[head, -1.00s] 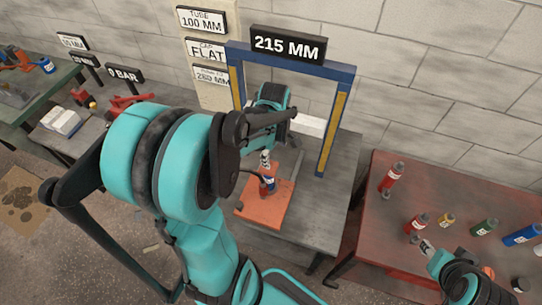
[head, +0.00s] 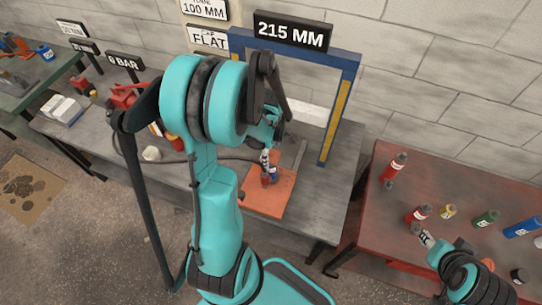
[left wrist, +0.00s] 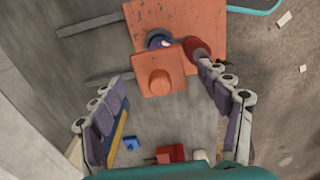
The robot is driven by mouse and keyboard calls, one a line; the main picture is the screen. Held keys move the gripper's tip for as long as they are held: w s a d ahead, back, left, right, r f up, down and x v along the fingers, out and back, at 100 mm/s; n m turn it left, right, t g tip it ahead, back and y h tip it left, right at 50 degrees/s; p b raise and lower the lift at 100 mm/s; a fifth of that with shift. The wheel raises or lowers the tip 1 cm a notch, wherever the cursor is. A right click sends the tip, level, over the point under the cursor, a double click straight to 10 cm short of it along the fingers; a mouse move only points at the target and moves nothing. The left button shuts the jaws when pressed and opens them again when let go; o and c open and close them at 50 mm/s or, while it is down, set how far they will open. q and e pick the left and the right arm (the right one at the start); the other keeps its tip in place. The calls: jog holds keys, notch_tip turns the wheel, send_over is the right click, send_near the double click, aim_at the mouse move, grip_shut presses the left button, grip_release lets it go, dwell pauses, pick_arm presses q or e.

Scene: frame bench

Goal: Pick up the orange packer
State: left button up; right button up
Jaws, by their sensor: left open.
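A red cylinder (left wrist: 196,48) and a dark blue round part (left wrist: 158,41) are at the plate. My left gripper (head: 266,160) is open above it, its fingers on either side of the knob block. My right gripper (head: 425,239) is small beside a red bottle; its jaws are unclear.
The blue and yellow frame (head: 343,105) stands behind the plate with a 215 MM sign (head: 292,35). Red parts (head: 125,96) lie on the bench to the left. A red table (head: 460,185) on the right carries several bottles. Floor gaps separate the tables.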

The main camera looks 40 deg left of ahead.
pick_arm(q)
jog(key=c, duration=1.4)
jog(key=shift+r, duration=0.1)
